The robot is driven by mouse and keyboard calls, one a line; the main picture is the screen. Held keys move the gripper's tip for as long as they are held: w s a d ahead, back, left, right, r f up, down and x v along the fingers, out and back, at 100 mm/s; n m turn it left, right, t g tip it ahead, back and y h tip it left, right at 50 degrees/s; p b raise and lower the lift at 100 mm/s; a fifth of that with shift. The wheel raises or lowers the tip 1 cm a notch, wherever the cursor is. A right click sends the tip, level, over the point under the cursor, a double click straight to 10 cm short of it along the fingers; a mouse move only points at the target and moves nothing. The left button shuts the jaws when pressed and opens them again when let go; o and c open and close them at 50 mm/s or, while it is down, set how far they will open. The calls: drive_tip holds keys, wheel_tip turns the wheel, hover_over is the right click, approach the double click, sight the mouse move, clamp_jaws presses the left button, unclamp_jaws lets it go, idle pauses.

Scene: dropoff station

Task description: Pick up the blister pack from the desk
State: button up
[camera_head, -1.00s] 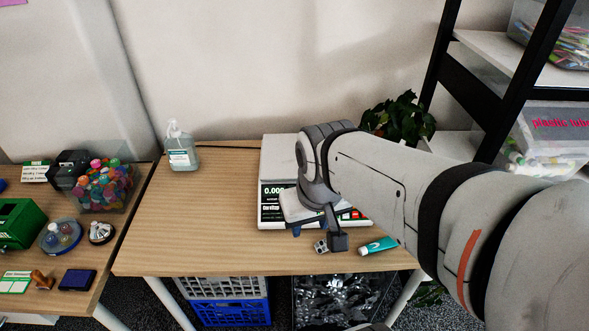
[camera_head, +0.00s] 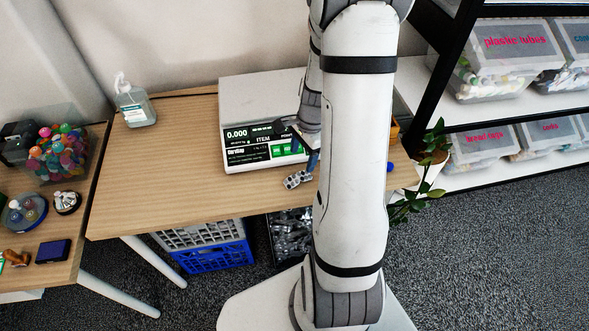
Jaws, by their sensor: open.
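A small silver blister pack (camera_head: 297,180) lies on the wooden desk (camera_head: 180,170), close to the desk's front edge and just in front of the scale. My gripper (camera_head: 312,160) is partly hidden behind my own arm. A blue finger of it shows just above and to the right of the pack. The gripper is open, and the pack lies apart from it on the desk. I cannot see the far finger clearly.
A white scale (camera_head: 245,160) reading 0.000 stands behind the pack. A sanitizer bottle (camera_head: 134,104) stands at the back left. Shelves with clear boxes (camera_head: 505,62) and a potted plant (camera_head: 431,165) are at the right.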

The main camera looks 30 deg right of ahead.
sight(299, 177)
drive_tip(key=shift+d+f+m, duration=0.25)
drive_tip(key=shift+f+m, duration=0.05)
drive_tip(key=shift+f, duration=0.55)
drive_tip(key=f, duration=0.3)
drive_tip(key=a+f, duration=0.1)
drive_tip(key=f, duration=0.3)
drive_tip(key=shift+w+a, duration=0.15)
drive_tip(key=shift+a, duration=0.05)
drive_tip(key=shift+d+r, duration=0.1)
drive_tip(key=c, duration=1.1)
